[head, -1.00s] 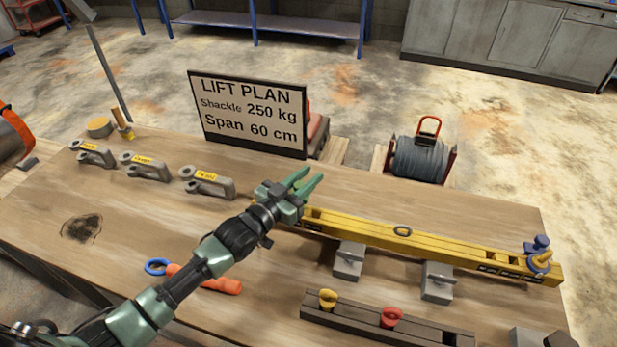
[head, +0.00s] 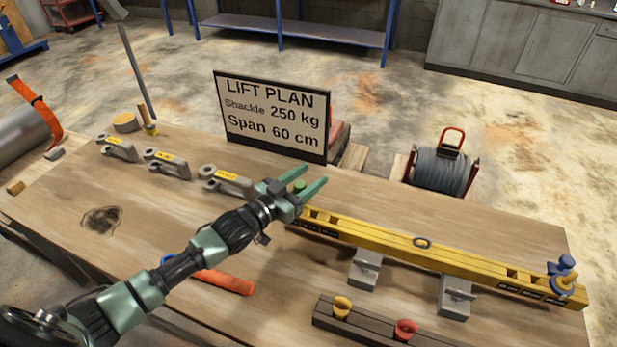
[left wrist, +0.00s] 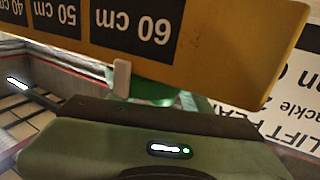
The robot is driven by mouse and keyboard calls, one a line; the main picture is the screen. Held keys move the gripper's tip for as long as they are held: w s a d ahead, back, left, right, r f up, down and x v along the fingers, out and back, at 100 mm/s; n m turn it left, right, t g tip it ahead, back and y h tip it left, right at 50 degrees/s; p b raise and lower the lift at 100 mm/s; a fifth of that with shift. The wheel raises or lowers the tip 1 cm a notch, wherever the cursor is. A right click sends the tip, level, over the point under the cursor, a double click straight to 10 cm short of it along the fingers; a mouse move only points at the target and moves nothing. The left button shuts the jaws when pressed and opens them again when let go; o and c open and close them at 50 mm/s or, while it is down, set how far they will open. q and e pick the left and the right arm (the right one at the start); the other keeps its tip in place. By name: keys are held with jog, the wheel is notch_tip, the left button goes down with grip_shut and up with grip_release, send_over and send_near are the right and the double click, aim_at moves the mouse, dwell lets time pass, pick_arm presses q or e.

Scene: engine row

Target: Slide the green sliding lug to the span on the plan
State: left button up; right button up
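The green sliding lug (head: 299,187) shows as a small green knob near the left end of the yellow beam (head: 460,259), mostly hidden by my left gripper (head: 314,175). The gripper's fingers are apart, one on each side of the knob; contact is not visible. In the left wrist view the beam (left wrist: 220,50) fills the top, with upside-down 40, 50 and 60 cm labels. Bright green (left wrist: 150,88) shows just below the 60 cm label; I cannot tell lug from finger there. The plan sign (head: 272,117) reads span 60 cm, shackle 250 kg. My right gripper is out of view.
A blue fitting (head: 562,275) sits at the beam's right end. Grey blocks (head: 364,270) support the beam. Several grey shackles (head: 166,163) lie at the back left. A dark rack (head: 375,327) with yellow and red pieces lies in front.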

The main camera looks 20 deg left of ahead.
aim_at(296, 188)
pick_arm(q)
jog(key=b+v, duration=0.1)
jog(key=v, duration=0.6)
jog(key=shift+f, duration=0.15)
jog(key=shift+s+a, duration=0.2)
jog(key=shift+s, duration=0.15)
